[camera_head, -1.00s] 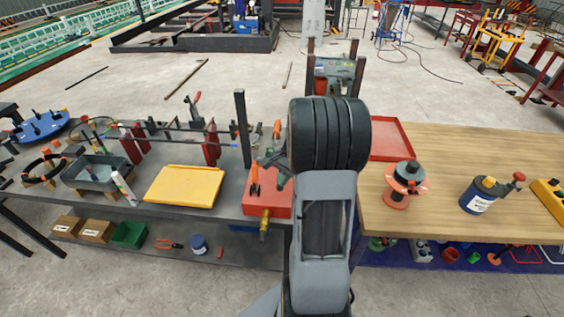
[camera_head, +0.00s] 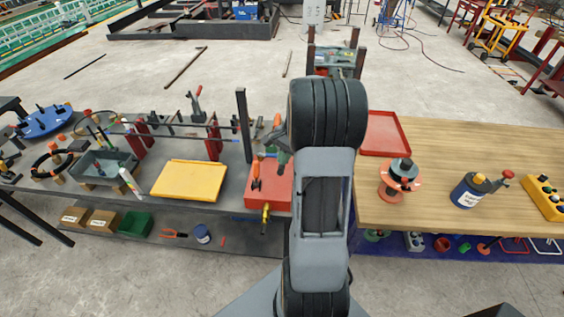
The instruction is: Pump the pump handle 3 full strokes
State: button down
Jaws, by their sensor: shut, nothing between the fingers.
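A dark blue can (camera_head: 468,193) with a pale label stands upright on the wooden table at right. It has a yellow top part, and a lever with a red knob (camera_head: 508,174) sticks out to its right. This looks like the pump and its handle. My arm stands upright in the middle of the view, well left of the can and apart from it. My gripper cannot be made out; the arm's thick black joint and grey link cover that area.
The wooden table (camera_head: 440,150) also bears an orange spool-like stand (camera_head: 397,183), a red tray (camera_head: 384,135) and a yellow button box (camera_head: 544,196). On the grey bench at left are a yellow tray (camera_head: 188,180), a red box (camera_head: 268,185) and several tools. Bare floor lies in front.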

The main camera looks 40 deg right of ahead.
aim_at(282, 172)
jog(key=shift+f, duration=0.1)
jog(key=shift+s+a+f+b, duration=0.25)
jog(key=shift+f+b, duration=0.2)
jog(key=shift+f, duration=0.05)
dwell(0.3)
jog(key=shift+s+a+f+b, duration=0.25)
jog(key=shift+f+b, duration=0.15)
jog(key=shift+f, duration=0.35)
jog(key=shift+s+a+f+b, duration=0.2)
jog(key=shift+f+b, duration=0.2)
jog(key=shift+f, duration=0.2)
